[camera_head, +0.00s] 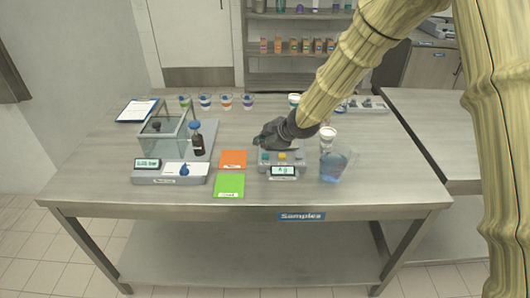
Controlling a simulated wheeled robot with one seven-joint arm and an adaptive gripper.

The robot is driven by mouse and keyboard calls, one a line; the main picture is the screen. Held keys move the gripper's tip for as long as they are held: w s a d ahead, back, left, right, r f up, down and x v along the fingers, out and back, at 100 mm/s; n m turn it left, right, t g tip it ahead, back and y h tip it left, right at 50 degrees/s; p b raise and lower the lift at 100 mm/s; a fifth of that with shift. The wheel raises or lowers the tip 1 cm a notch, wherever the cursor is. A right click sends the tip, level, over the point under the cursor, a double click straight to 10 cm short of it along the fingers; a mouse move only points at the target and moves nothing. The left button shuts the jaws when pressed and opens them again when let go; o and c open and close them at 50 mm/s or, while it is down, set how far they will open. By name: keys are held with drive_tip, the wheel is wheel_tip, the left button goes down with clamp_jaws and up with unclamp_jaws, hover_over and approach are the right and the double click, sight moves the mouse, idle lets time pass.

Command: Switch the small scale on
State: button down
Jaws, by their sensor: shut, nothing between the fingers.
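The small scale (283,161) stands near the front middle of the table. Its front has a row of small coloured buttons and a display (284,171). The display is pale with dark marks on it, too small to read surely. My gripper (262,141) is shut and empty. It hangs over the back left part of the small scale and hides some of its top. I cannot tell whether the fingers touch it.
A beaker of blue liquid (333,167) and a white-topped cup (327,136) stand close right of the scale. Orange (233,159) and green (229,185) pads lie to its left. Further left is a glass-boxed balance (160,131) with a dark bottle (197,142). Small cups line the back.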

sight(263, 157)
wheel_tip(263, 157, up, 4)
drive_tip(key=p, duration=0.3)
